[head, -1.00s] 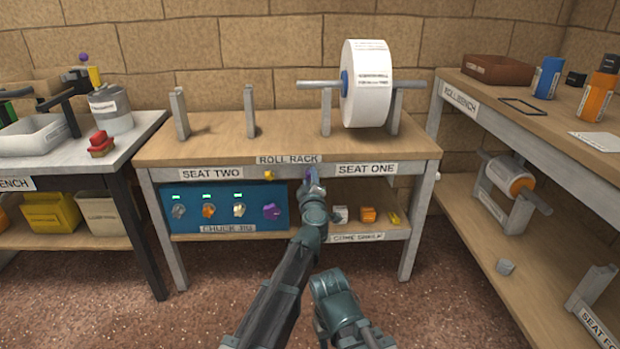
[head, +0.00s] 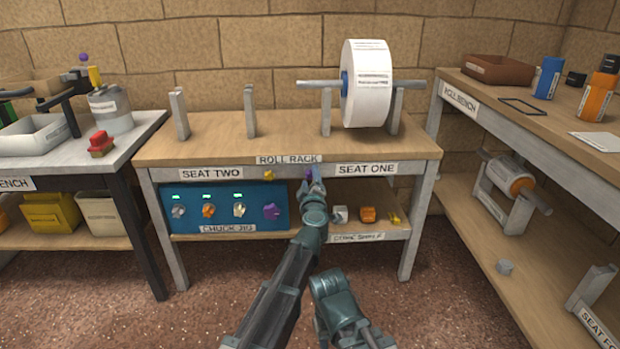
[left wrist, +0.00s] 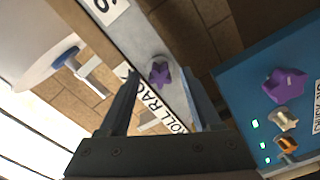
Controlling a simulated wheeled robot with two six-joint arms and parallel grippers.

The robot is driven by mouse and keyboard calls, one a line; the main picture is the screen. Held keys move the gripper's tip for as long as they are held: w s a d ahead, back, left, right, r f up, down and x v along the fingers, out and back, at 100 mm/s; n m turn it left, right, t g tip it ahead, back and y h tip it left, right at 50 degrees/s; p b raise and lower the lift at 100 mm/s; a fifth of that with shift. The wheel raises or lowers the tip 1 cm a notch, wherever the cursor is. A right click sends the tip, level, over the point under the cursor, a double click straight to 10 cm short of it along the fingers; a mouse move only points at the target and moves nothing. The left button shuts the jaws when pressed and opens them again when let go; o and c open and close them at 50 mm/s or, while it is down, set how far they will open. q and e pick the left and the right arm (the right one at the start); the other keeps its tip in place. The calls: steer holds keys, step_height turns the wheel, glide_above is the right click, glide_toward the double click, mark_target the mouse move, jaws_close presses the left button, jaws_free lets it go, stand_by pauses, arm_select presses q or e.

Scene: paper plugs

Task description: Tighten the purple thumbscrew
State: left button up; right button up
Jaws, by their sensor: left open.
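A purple star-shaped thumbscrew (head: 309,173) sits on the front edge of the roll rack, between the two seat labels. It also shows in the left wrist view (left wrist: 160,72), on a round grey base. My left gripper (head: 316,182) is right in front of it. In the left wrist view its fingers (left wrist: 162,84) are spread, one on each side of the thumbscrew's line, with nothing between them; I cannot tell how far the tips are from it. A second purple star knob (head: 271,211) is on the blue chuck jig panel. My right gripper cannot be made out.
A yellow knob (head: 268,175) is left of the thumbscrew on the rack edge. The blue panel (head: 181,228) stands below left.

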mark_target(310, 177)
arm_select(q)
steer(key=shift+s+d, duration=0.1)
steer(key=shift+s, duration=1.75)
steer(key=n, duration=0.5)
steer(key=shift+n, duration=0.3)
steer(key=n, duration=0.6)
steer(key=shift+n, duration=0.3)
steer(key=shift+w, duration=0.15)
steer(key=shift+w, duration=1.9)
steer(key=shift+c, duration=0.2)
jaws_close()
